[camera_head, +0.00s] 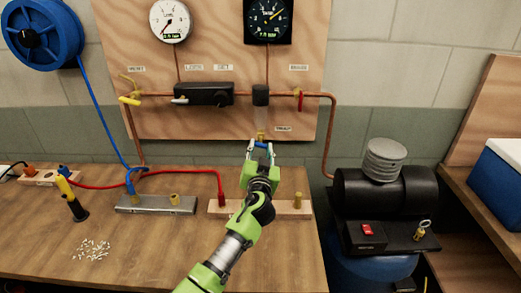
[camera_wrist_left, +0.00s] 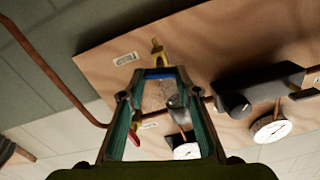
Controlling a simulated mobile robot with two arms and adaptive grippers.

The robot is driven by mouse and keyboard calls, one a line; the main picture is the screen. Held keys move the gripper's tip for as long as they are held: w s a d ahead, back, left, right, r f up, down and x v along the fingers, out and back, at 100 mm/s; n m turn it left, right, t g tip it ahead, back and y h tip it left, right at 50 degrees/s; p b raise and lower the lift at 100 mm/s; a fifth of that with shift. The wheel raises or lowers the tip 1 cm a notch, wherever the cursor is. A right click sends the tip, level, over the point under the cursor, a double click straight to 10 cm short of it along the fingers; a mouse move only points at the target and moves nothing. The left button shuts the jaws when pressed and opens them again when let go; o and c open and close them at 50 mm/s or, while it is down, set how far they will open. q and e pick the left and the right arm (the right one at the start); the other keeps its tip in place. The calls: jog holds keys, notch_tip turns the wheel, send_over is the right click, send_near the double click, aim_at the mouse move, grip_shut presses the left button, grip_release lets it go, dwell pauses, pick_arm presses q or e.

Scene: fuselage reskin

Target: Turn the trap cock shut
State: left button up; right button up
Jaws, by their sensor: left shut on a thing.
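The trap cock (camera_head: 261,135) is a small brass valve below the trap bowl (camera_head: 261,115) on the wooden panel, beside a small label. Its blue lever (camera_head: 262,145) lies crosswise. My left gripper (camera_head: 260,149) comes up from below and is shut on the blue lever. In the left wrist view the blue lever (camera_wrist_left: 160,73) spans between the two fingertips, with the brass cock body (camera_wrist_left: 157,50) just beyond. My right gripper is in neither view.
A red-handled valve (camera_head: 299,100) and a copper pipe (camera_head: 334,130) are to the right. A black regulator block (camera_head: 204,94) is to the left. Below, a wooden strip (camera_head: 285,209) with fittings lies on the bench (camera_head: 150,240). A compressor (camera_head: 385,200) stands at right.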

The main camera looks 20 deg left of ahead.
pick_arm(q)
jog(key=m, duration=0.3)
jog(key=shift+f, duration=0.1)
jog(key=m, duration=0.3)
jog(key=shift+d+m, duration=0.1)
jog(key=shift+m, duration=0.3)
jog(key=m, duration=0.3)
jog(key=shift+m, duration=0.3)
jog(key=shift+f+m+p, duration=0.15)
jog(key=shift+m+p, duration=0.45)
jog(key=shift+m, duration=1.6)
jog(key=o, duration=1.1)
jog(key=shift+d, duration=0.1)
jog(key=v, duration=1.2)
